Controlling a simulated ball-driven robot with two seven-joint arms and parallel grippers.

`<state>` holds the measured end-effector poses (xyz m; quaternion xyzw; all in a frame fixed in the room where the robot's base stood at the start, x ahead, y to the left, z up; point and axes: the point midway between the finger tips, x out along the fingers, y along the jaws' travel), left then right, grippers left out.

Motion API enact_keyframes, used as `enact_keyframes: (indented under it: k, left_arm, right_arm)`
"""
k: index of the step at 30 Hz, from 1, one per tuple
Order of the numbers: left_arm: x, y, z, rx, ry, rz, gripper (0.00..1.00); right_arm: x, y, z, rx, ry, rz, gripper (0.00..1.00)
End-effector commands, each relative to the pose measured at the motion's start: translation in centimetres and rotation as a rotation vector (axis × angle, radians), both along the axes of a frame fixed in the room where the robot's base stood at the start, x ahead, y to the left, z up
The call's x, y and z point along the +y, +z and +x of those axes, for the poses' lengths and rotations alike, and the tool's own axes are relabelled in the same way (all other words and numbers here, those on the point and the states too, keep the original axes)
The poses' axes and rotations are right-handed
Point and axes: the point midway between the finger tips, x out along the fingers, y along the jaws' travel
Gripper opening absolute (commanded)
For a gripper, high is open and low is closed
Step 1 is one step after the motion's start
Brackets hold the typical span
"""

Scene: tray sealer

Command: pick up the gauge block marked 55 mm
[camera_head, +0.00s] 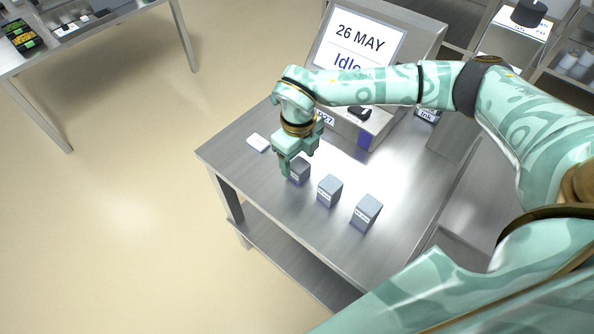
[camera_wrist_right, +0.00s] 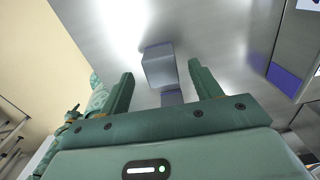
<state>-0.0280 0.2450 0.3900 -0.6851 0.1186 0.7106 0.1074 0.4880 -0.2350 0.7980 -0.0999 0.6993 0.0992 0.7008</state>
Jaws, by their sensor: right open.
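Three grey gauge blocks stand in a row on the steel table: one beside my right gripper (camera_head: 302,172), a middle one (camera_head: 330,191) and one nearest the front (camera_head: 367,211). Their labels are too small to read, so I cannot tell which is marked 55 mm. My right gripper (camera_head: 293,164) is open, pointing down at the first block and partly covering it. In the right wrist view, two blocks, a larger one (camera_wrist_right: 158,66) and a smaller one (camera_wrist_right: 172,97), show between the open fingers (camera_wrist_right: 160,75). Neither is gripped. My left gripper is not in view.
A small white item (camera_head: 258,143) lies at the table's left edge. The sealer with a screen (camera_head: 358,45) reading "26 MAY" and "Idle" stands behind my right arm. The table (camera_head: 400,235) is clear right of the front block. Another bench (camera_head: 110,30) stands at upper left.

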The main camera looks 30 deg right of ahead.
Motion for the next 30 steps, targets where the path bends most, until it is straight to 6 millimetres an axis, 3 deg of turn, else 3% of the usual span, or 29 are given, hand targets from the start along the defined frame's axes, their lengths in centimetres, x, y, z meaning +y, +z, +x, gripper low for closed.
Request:
enact_keyframes:
  k: [1, 6, 13, 18, 19, 30]
  left_arm:
    - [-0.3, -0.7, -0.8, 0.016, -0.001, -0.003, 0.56]
    - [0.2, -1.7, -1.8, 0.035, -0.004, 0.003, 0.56]
    - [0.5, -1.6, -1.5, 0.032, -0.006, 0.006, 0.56]
    - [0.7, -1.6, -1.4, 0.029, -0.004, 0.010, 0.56]
    - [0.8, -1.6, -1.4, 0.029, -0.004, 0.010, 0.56]
    - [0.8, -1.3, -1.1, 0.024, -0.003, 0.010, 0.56]
  right_arm:
    - [0.1, -1.5, -0.2, 0.007, 0.001, 0.000, 0.64]
    - [0.1, -4.0, -0.3, 0.006, 0.000, 0.000, 0.64]
    - [0.1, -3.9, -0.2, 0.002, 0.001, 0.000, 0.64]
    - [0.1, -3.9, -0.2, 0.002, 0.001, 0.000, 0.16]
    - [0.1, -3.9, -0.2, 0.002, 0.001, 0.000, 0.12]
    - [0.1, -3.3, -0.2, 0.000, 0.001, 0.000, 0.12]
